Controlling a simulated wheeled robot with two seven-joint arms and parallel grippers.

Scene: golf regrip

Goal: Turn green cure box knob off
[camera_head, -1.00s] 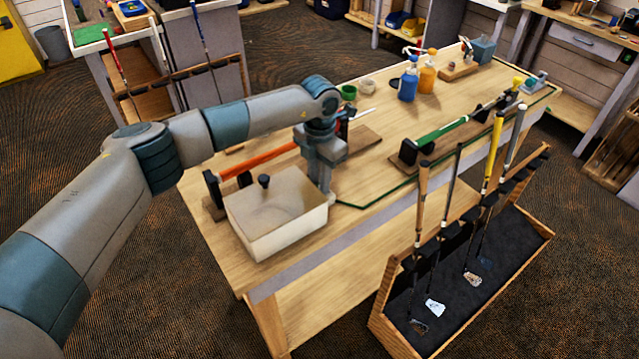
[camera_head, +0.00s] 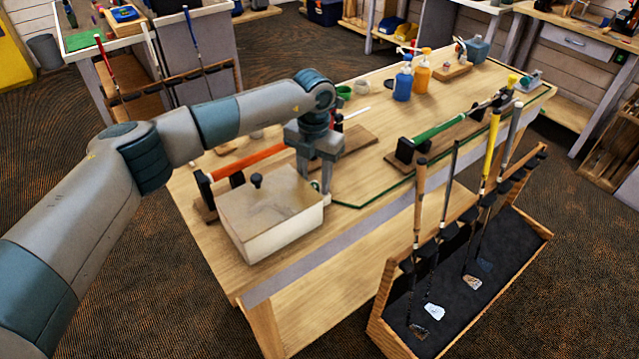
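The cure box (camera_head: 262,240) is a cream box with a translucent lid and a black lid handle (camera_head: 256,180). It sits at the near left corner of the workbench (camera_head: 345,225). My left gripper (camera_head: 314,183) points down just beside the box's right end. Its two fingers stand apart, one behind the box's far corner and one to the right. A small pale-green piece (camera_head: 315,186) shows between them, perhaps the knob; I cannot tell whether the fingers touch it. No other knob shows on the box's visible sides. My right gripper is out of view.
An orange-gripped club (camera_head: 250,158) lies behind the box, and a green-gripped club (camera_head: 440,128) rests in a holder to the right. Blue (camera_head: 403,82) and orange bottles (camera_head: 422,78) stand farther back. A wooden club rack (camera_head: 375,322) stands in front of the bench.

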